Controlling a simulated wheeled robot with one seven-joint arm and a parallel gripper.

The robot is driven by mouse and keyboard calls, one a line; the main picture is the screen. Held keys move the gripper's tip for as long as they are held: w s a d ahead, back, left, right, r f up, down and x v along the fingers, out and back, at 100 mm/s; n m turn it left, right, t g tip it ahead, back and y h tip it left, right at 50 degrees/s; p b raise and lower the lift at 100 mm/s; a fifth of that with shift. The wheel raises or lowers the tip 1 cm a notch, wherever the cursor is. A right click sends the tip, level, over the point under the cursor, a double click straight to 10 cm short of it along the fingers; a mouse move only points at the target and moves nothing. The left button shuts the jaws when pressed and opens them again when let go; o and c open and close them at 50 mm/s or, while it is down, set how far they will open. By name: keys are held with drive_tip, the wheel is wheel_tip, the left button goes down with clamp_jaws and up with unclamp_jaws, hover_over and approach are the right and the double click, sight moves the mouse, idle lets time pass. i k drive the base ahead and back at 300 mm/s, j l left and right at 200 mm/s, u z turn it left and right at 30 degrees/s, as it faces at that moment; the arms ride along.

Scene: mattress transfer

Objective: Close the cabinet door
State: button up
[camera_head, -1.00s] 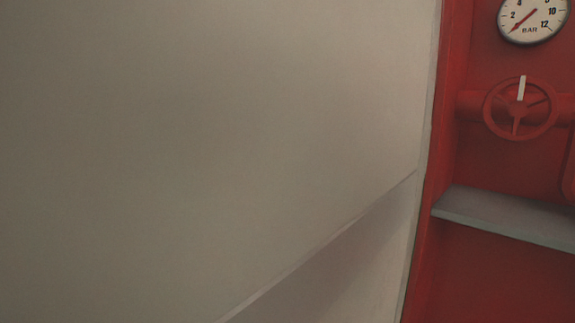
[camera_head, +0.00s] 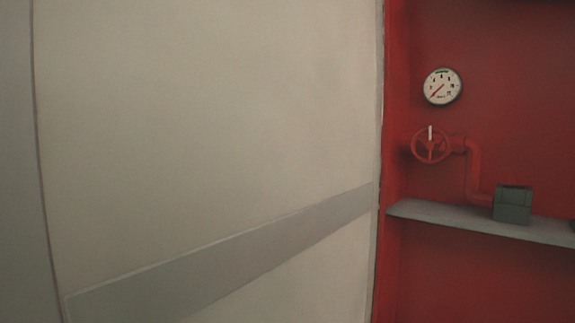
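A large pale grey-white panel (camera_head: 215,130) fills the left and middle of the head view. It looks like the cabinet door, standing open, but its hinges and any handle are not clear. A darker grey band (camera_head: 235,252) runs slantwise across its lower part. To its right is the red cabinet interior (camera_head: 520,120), which is exposed. Inside it are a round pressure gauge (camera_head: 442,87) and a red valve wheel (camera_head: 431,146) on a red pipe. My gripper is not in view.
A grey shelf (camera_head: 450,217) crosses the red interior, with a small dark grey-green box (camera_head: 512,204) on it. A grey strip (camera_head: 18,160) lies beyond the panel's left edge. The floor is not visible.

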sight(162, 161)
drive_tip(key=j+z, duration=0.15)
drive_tip(key=j, duration=0.25)
drive_tip(key=k+j+z, duration=0.1)
drive_tip(key=j, duration=0.3)
drive_tip(key=k+j+z, duration=0.15)
drive_tip(key=j, duration=0.2)
drive_tip(key=j+z, duration=0.15)
drive_tip(key=j, duration=0.25)
drive_tip(key=i+j+z, duration=0.1)
drive_tip(key=j, duration=0.4)
drive_tip(key=i+j+z, duration=0.1)
drive_tip(key=j, duration=0.45)
drive_tip(key=j+z, duration=0.1)
drive_tip(key=j, duration=0.4)
drive_tip(key=j+u, duration=0.25)
drive_tip(key=j, duration=0.35)
drive_tip(key=i+j+u, duration=0.15)
drive_tip(key=j+u, duration=0.15)
drive_tip(key=j, duration=0.3)
